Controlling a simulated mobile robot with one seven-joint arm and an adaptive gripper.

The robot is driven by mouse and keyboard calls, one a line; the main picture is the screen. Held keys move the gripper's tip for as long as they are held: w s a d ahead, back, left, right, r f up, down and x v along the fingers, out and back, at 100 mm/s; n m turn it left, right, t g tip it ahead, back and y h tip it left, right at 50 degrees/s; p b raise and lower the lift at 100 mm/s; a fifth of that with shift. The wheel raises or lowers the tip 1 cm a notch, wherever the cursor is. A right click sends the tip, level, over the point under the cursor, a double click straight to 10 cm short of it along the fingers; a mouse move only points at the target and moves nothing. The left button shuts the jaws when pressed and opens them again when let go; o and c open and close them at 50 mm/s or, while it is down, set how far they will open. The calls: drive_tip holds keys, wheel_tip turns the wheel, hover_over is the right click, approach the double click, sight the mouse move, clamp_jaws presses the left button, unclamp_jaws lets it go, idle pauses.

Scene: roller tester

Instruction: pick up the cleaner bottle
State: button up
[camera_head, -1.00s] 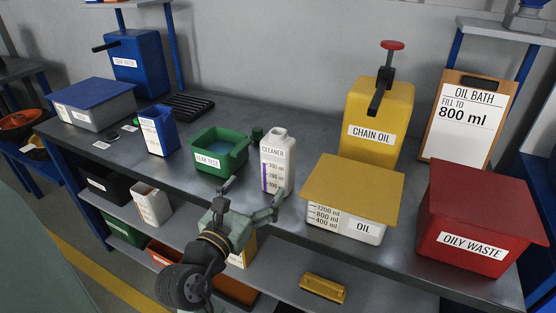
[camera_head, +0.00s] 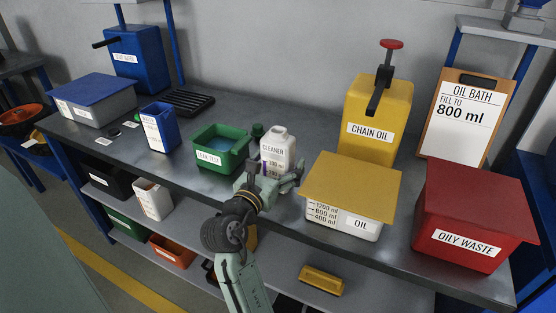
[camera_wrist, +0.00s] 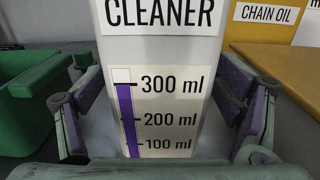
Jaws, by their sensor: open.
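The cleaner bottle (camera_head: 277,147) is white with a CLEANER label and a purple level strip, and it stands upright on the workbench (camera_head: 330,144). My gripper (camera_head: 275,175) is open in front of it, low on its body, and hides its lower part in the head view. In the wrist view the bottle (camera_wrist: 165,85) fills the middle. The two fingers of my gripper (camera_wrist: 160,120) are on its left and right sides, with a visible gap on each side.
A green leak test tub (camera_head: 222,150) stands close left of the bottle; its wall (camera_wrist: 30,100) is near my left finger. The oil container (camera_head: 350,195) with a yellow lid is to the right. The yellow chain oil can (camera_head: 375,125) stands behind right.

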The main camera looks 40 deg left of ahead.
sight(278, 127)
drive_tip(key=shift+c, duration=0.2)
drive_tip(key=c, duration=1.5)
drive_tip(key=shift+r, duration=0.15)
drive_tip(key=shift+c, duration=0.2)
drive_tip(key=shift+r, duration=4.85)
drive_tip(key=o, duration=1)
clamp_jaws()
drive_tip(key=shift+s, duration=0.1)
